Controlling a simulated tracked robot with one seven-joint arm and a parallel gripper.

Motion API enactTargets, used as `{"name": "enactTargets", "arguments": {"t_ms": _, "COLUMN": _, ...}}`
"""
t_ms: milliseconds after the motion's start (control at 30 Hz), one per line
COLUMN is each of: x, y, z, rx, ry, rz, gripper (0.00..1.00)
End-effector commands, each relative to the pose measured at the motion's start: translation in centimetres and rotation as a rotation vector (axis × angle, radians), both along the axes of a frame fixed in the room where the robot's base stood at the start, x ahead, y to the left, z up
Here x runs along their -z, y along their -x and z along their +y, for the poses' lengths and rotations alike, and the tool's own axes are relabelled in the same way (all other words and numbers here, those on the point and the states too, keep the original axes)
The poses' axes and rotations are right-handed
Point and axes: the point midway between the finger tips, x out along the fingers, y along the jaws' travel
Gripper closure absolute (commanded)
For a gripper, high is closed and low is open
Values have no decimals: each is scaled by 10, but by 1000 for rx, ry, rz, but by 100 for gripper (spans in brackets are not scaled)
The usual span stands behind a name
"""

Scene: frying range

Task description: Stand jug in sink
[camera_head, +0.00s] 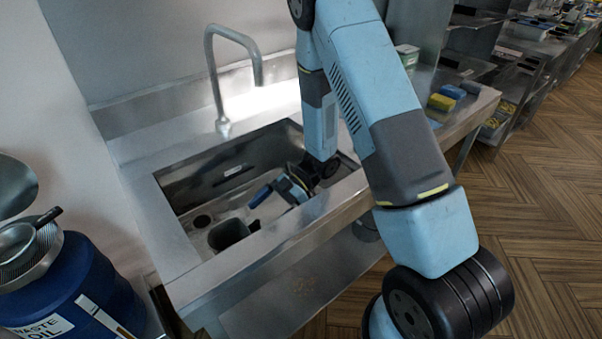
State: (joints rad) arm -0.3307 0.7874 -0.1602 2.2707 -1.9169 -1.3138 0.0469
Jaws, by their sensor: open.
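The sink (172,181) is a steel basin set in a steel counter. A dark grey jug (229,236) is inside it near the front left and appears upright, its lower part hidden by the sink's front edge. My gripper (277,194) reaches down into the right part of the sink. Its blue-tipped fingers are spread apart with nothing seen between them. The gripper is to the right of the jug and appears apart from it. My forearm hides the sink's right end.
A tall curved tap (215,85) stands behind the sink. A yellow sponge (441,102) and a blue sponge (453,91) lie on the counter at right. A blue waste oil drum (75,285) with a strainer on top stands at left. Wooden floor is open at right.

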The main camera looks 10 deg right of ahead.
Motion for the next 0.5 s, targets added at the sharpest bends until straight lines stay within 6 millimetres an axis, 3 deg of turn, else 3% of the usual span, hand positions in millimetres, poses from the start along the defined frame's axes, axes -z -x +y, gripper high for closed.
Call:
{"name": "enactTargets", "arguments": {"t_ms": 233, "x": -7, "y": -14, "z": 1, "rx": 47, "ry": 20, "rz": -55, "gripper": 0}}
{"name": "enactTargets", "arguments": {"t_ms": 500, "x": -46, "y": -79, "z": -5, "rx": 290, "ry": 129, "rz": -281, "gripper": 0}}
